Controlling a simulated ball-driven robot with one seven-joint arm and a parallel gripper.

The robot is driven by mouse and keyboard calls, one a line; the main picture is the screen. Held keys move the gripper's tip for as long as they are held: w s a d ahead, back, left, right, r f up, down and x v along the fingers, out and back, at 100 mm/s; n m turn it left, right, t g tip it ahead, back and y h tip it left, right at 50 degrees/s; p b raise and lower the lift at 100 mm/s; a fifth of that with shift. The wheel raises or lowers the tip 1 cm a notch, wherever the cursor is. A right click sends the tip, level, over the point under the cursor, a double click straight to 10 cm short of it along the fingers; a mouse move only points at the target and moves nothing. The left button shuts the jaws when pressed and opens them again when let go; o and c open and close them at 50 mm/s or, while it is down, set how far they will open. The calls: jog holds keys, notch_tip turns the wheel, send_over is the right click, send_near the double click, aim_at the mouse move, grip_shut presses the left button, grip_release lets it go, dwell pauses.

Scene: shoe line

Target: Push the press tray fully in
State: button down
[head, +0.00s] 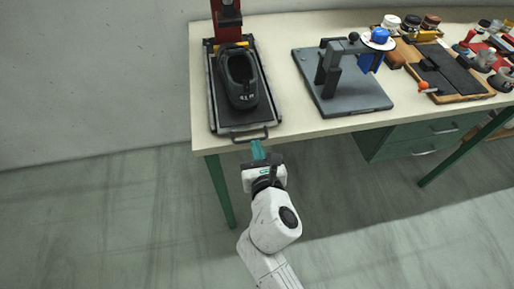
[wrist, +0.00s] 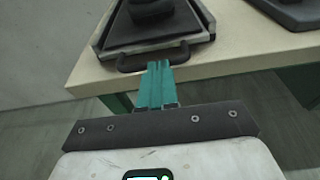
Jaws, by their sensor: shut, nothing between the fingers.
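The press tray (head: 233,127) is a dark, flat tray on metal rails at the left end of the workbench. A black shoe (head: 241,80) sits on it. Its handle (head: 251,137) sticks out at the bench's front edge; it also shows in the wrist view (wrist: 153,57). The red press (head: 228,22) stands behind, over the tray's far end. My gripper (head: 257,148) has teal fingers and is shut and empty, just in front of the handle. In the wrist view the fingertips (wrist: 158,66) reach the handle's near side; I cannot tell whether they touch it.
A grey fixture (head: 343,91) with an upright arm stands right of the tray on the workbench (head: 292,122). Further right are a wooden board (head: 445,72) and several jars and tools. Green drawers (head: 413,138) hang under the bench. The floor in front is clear.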

aim_at(252, 128)
jog(key=shift+w, duration=0.2)
jog(key=x, duration=0.2)
jog(key=r+p+x, duration=0.1)
jog(key=x, duration=0.1)
jog(key=shift+w+a, duration=0.15)
jog(key=shift+w, duration=0.25)
jog(key=shift+r, duration=0.1)
jog(key=shift+w, duration=0.1)
